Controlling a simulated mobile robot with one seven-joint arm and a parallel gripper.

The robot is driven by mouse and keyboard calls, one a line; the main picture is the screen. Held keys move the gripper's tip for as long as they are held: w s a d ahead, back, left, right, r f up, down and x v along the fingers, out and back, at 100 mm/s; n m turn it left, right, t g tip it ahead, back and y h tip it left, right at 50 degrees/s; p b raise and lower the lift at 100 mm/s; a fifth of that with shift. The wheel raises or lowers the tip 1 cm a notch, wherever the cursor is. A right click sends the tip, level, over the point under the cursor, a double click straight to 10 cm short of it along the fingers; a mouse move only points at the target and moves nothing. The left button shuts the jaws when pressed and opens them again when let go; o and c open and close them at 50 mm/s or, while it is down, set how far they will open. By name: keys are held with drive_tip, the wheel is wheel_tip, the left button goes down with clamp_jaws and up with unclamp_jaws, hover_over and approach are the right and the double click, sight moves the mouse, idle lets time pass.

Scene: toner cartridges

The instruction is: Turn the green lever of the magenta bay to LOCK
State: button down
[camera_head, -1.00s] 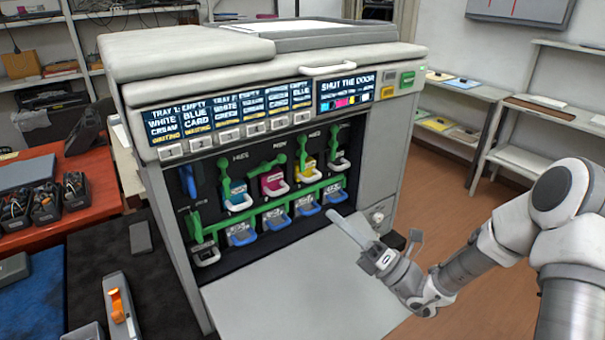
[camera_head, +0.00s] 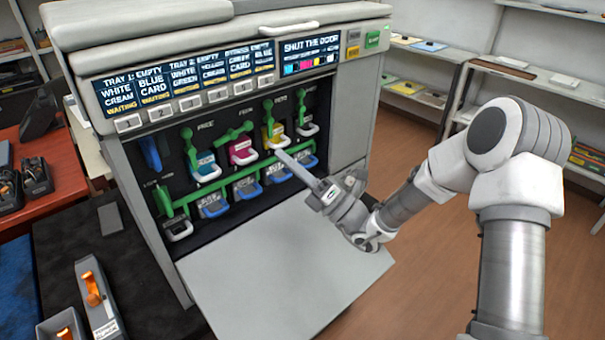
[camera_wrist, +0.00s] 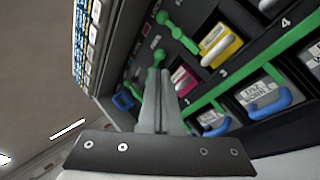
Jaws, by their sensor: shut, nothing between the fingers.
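The magenta bay (camera_head: 243,152) is in the open front of the printer, between a bay with a white-labelled cartridge on its left and the yellow bay on its right. Its green lever (camera_head: 234,134) lies slanted towards sideways, while the neighbouring levers stand nearly upright. In the wrist view the magenta cartridge (camera_wrist: 184,82) shows just right of my fingers, and a green lever (camera_wrist: 157,56) shows beyond the fingertips, partly hidden by them. My gripper (camera_head: 281,155) is shut and empty, pointing at the bays from the lower right. I cannot tell whether it touches anything.
The yellow bay (camera_head: 273,134) and its upright green lever (camera_head: 268,110) are close to my fingers. A green rail (camera_head: 240,180) and blue-handled containers (camera_head: 213,206) run below the bays. The lowered grey door (camera_head: 270,275) lies below my gripper. The display (camera_head: 309,54) reads "SHUT THE DOOR".

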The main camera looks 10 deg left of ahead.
sight(252, 126)
drive_tip(key=x, duration=0.6)
drive_tip(key=shift+w+a+r, duration=0.15)
drive_tip(key=shift+a+r, duration=0.05)
drive_tip(key=shift+a, duration=0.05)
